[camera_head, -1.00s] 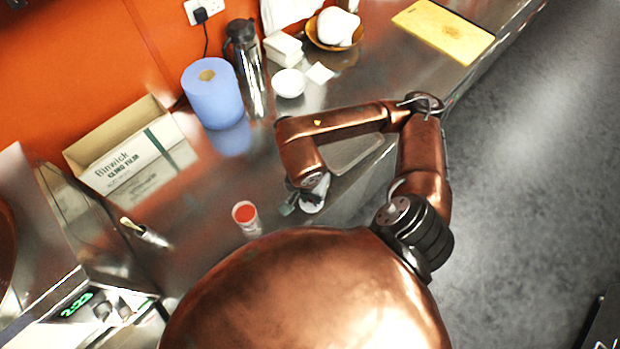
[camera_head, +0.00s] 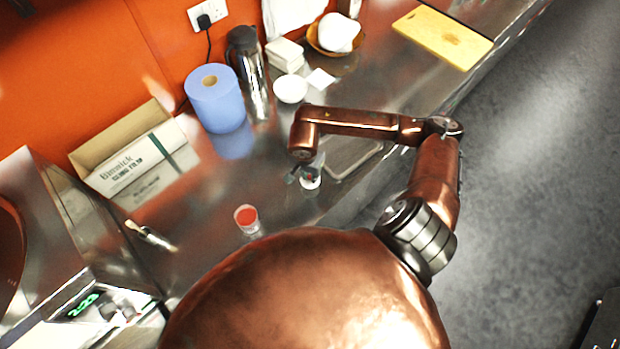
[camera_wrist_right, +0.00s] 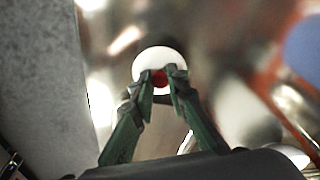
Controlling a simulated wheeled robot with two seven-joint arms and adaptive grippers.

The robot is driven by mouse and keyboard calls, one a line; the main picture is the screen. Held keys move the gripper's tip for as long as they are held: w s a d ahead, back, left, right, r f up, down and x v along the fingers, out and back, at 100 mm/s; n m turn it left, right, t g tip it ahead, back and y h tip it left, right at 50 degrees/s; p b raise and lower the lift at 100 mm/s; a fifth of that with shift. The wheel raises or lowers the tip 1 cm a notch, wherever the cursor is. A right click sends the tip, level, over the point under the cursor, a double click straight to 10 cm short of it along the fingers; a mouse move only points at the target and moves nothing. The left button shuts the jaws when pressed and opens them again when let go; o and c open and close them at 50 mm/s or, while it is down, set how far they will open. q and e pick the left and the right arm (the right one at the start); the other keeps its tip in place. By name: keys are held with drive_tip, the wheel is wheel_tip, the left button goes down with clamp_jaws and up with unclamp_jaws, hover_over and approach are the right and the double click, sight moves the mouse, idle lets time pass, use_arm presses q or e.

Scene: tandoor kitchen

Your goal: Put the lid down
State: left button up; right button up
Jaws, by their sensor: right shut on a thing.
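The lid (camera_wrist_right: 158,58) is a small white disc with a red knob. In the right wrist view my right gripper (camera_wrist_right: 160,86) has its two dark green fingers closed on the red knob. In the head view the lid (camera_head: 311,180) shows small, at my right gripper (camera_head: 300,171), over the steel counter near its front edge. I cannot tell whether the lid touches the counter. A small clear-sided pot with red contents (camera_head: 246,216) stands open on the counter to the left of the lid. My left gripper is not in view.
A grey-rimmed tray or board (camera_head: 352,158) lies right of the lid, partly behind my arm. A white bowl (camera_head: 290,89), blue paper roll (camera_head: 216,98), flask (camera_head: 248,70) and cling film box (camera_head: 130,160) stand further back. Counter (camera_head: 275,190) between pot and lid is clear.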

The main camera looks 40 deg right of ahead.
sight(310, 180)
wheel_tip(310, 180, down, 3)
drive_tip(key=shift+w+d+f+p, duration=0.1)
drive_tip(key=shift+p, duration=0.4)
drive_tip(key=shift+f, duration=0.1)
drive_tip(key=shift+f, duration=0.1)
drive_tip(key=shift+f, duration=0.1)
drive_tip(key=o, duration=0.9)
drive_tip(key=shift+c, duration=0.2)
